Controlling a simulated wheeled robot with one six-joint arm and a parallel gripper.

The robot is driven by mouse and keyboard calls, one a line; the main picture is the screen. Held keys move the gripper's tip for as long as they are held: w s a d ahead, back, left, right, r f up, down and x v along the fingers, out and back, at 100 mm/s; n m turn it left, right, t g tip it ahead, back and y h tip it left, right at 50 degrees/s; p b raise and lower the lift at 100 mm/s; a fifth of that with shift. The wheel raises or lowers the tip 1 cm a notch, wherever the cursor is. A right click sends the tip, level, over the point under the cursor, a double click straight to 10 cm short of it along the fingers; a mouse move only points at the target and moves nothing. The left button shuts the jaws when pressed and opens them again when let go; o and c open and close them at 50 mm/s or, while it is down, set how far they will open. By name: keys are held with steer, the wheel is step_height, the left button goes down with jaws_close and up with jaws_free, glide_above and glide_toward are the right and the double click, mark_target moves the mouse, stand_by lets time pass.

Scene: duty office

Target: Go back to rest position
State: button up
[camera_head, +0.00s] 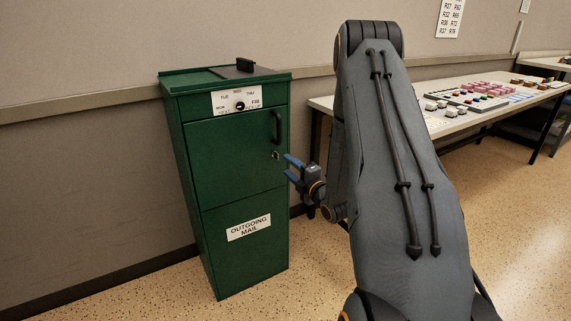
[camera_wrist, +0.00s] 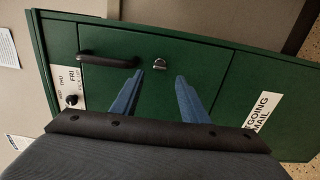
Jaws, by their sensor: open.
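My gripper (camera_head: 290,168) is open and empty, with its two blue fingers apart. It is in front of the right part of the green outgoing mail cabinet (camera_head: 225,170), near the lock. In the wrist view my gripper (camera_wrist: 156,88) points at the cabinet door (camera_wrist: 200,65), which looks shut. The lock (camera_wrist: 160,64) shows just beyond and between the fingertips, and a dark handle (camera_wrist: 108,60) is to its left. I cannot tell whether the fingers touch the door. My arm hides part of the room to the right.
A long table (camera_head: 455,126) along the wall at the right carries a panel with several small blocks. A day dial (camera_head: 239,106) is on the cabinet's top front. The speckled floor (camera_head: 170,297) in front of the cabinet is clear.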

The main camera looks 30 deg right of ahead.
steer(key=shift+s, duration=0.35)
